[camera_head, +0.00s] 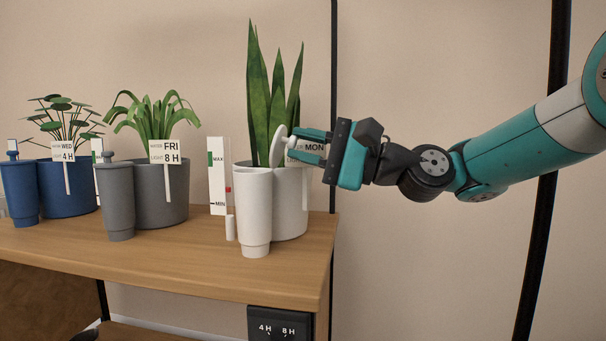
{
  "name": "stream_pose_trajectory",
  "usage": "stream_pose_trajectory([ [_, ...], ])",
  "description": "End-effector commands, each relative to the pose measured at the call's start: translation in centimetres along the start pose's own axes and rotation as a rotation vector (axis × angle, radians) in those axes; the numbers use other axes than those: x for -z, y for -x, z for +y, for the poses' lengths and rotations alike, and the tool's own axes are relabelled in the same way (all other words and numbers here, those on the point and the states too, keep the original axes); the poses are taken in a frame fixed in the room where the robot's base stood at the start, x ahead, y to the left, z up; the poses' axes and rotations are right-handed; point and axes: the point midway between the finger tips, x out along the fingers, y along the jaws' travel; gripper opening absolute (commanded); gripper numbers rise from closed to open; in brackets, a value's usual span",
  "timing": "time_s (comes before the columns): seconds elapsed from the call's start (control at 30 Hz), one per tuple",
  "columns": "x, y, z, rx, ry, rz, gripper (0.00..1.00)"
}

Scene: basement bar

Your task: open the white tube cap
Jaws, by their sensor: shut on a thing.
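The white tube (254,213) stands upright on the wooden shelf, in front of the white pot with tall pointed leaves. The white cap (277,147) is off the tube's mouth, turned on edge above and right of the rim. My gripper (298,144) comes in from the right and is shut on the cap's knob. The cap's lower edge is near the rim and pot; I cannot tell if it touches either. My gripper partly covers the label reading MON behind it.
A grey tube (116,205) and a blue tube (20,192), both capped, stand before the grey pot (168,198) and blue pot (75,195). A white level gauge (218,178) stands left of the white tube. The shelf (180,255) ends just right of the white pot.

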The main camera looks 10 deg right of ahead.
Motion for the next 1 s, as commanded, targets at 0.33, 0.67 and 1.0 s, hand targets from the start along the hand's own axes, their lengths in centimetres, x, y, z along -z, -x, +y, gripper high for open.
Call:
stream_pose_trajectory([
  [0.33,-0.82,0.02,0.23,0.023,-0.003,-0.029,0.00],
  [0.67,-0.92,-0.02,0.10,0.024,-0.004,-0.031,0.00],
  [1.0,-0.72,0.07,0.10,0.025,-0.003,-0.026,0.48],
])
